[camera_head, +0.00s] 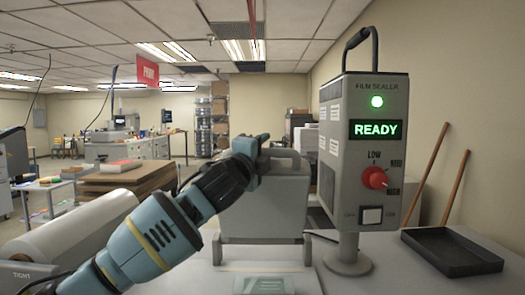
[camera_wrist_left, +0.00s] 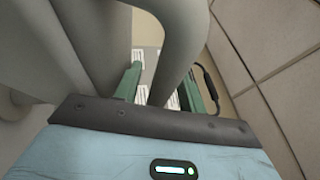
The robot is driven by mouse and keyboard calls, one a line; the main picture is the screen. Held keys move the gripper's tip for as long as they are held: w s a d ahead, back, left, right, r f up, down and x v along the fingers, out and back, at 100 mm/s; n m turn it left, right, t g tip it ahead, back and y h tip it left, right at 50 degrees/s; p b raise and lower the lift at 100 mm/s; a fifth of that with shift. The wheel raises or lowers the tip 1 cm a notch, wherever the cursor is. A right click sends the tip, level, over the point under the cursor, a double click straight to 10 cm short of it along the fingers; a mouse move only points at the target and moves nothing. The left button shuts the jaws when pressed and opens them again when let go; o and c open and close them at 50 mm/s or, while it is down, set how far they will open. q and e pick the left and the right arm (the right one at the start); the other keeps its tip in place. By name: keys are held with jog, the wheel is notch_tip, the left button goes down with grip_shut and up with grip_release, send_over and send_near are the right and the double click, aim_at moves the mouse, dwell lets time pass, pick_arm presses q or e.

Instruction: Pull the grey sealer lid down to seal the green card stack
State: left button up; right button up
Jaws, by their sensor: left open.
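The grey sealer lid (camera_head: 262,208) stands raised in the middle of the head view, with a grey handle (camera_head: 288,155) on its top edge. The green card stack (camera_head: 263,286) lies low in front of it, cut off by the picture's bottom edge. My left gripper (camera_head: 264,148) is at the handle, reaching in from the left. In the left wrist view its two green fingers (camera_wrist_left: 162,80) are apart, and a curved grey bar (camera_wrist_left: 175,50) that looks like the handle passes between them. I cannot tell whether they touch it. My right gripper is out of view.
The film sealer control box (camera_head: 362,140) stands right of the lid on a post, showing a green READY, with a red knob (camera_head: 374,178). A black tray (camera_head: 452,251) lies at the right. A white film roll (camera_head: 80,236) lies at the left.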

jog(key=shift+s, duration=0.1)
pick_arm(q)
grip_shut()
dwell(0.4)
